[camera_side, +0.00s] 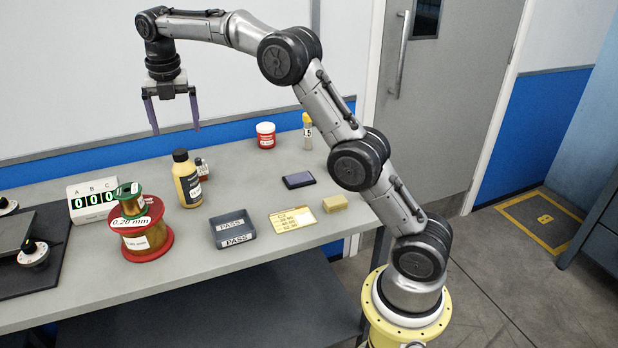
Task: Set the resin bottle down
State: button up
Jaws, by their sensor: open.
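The resin bottle, most likely the yellow bottle with a black cap and a dark label (187,180), stands upright on the grey bench (185,238). My gripper (175,130) is open and empty, pointing down. Its two purple fingers hang above the bottle's cap and look apart from it. From this one view I cannot tell how far behind or in front of the bottle the fingers are.
Wire spools (145,232) and a counter box (90,200) stand left of the bottle. A grey PASS tray (233,230) lies in front to the right. A red jar (265,135) stands farther back.

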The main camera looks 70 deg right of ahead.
jog(key=s+a+r+m+t, duration=0.1)
jog(key=s+a+r+m, duration=0.1)
jog(key=s+r+m, duration=0.3)
jog(key=s+a+m, duration=0.1)
jog(key=s+m, duration=0.2)
jog(key=s, duration=0.4)
jog(key=s+a+r+m+t, duration=0.1)
jog(key=s+a+r+m, duration=0.2)
jog(key=s, duration=0.4)
jog(key=s+f+m, duration=0.3)
jog(key=s+m, duration=0.1)
jog(key=s, duration=0.3)
jog(key=s+a+f+m+t, duration=0.1)
jog(key=s+f+m, duration=0.2)
jog(key=s+m, duration=0.2)
jog(key=s+f+m+t+y, duration=0.1)
jog(key=s+f+m, duration=0.3)
jog(key=s, duration=0.5)
jog(key=shift+a+m, duration=0.4)
jog(key=shift+m, duration=0.3)
